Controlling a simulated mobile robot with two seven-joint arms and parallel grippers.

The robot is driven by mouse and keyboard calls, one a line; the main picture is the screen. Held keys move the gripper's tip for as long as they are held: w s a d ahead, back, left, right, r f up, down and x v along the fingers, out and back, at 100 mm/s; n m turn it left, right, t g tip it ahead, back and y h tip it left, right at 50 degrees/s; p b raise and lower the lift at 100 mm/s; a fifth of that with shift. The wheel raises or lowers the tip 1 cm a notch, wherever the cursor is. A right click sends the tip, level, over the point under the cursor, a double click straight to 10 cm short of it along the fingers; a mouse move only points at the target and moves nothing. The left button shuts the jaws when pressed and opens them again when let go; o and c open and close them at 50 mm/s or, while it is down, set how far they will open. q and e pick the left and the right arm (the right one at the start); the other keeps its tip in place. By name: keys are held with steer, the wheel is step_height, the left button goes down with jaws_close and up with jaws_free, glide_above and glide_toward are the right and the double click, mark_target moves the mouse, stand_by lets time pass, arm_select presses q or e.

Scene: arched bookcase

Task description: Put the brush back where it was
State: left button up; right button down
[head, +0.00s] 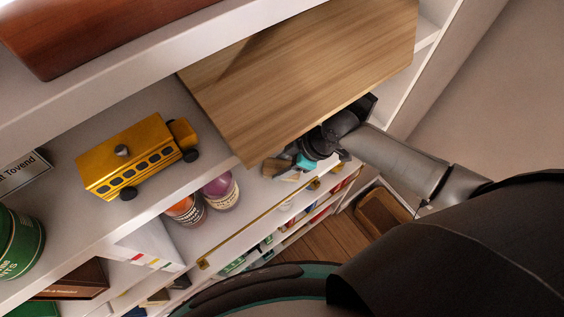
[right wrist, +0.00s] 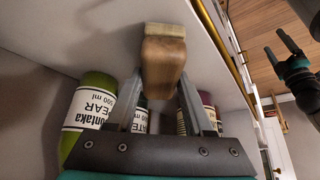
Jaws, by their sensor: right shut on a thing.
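The brush (head: 277,167) has a brown wooden handle and pale bristles. In the right wrist view the brush (right wrist: 163,62) is upright, its pale end at the top, close against the white shelf surface; I cannot tell whether it touches. My right gripper (head: 291,167) is shut on it, just below the front edge of a light wood panel in the head view. Its two grey fingers (right wrist: 162,92) flank the wood in the right wrist view. My left gripper (right wrist: 275,48) shows at the right of that view, its dark fingers apart and empty. It is outside the head view.
Purple (head: 220,191) and orange (head: 187,209) jars stand on a lower shelf, left of the brush. A green bottle (right wrist: 91,112) shows behind my right fingers. The wood panel (head: 320,70) overhangs my right gripper. A yellow toy bus (head: 130,160) sits on the shelf at left.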

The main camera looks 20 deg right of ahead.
steer(key=shift+c, duration=1.4)
jaws_free()
steer(key=shift+f, duration=0.1)
steer(key=shift+r, duration=0.2)
steer(key=shift+v, duration=3.7)
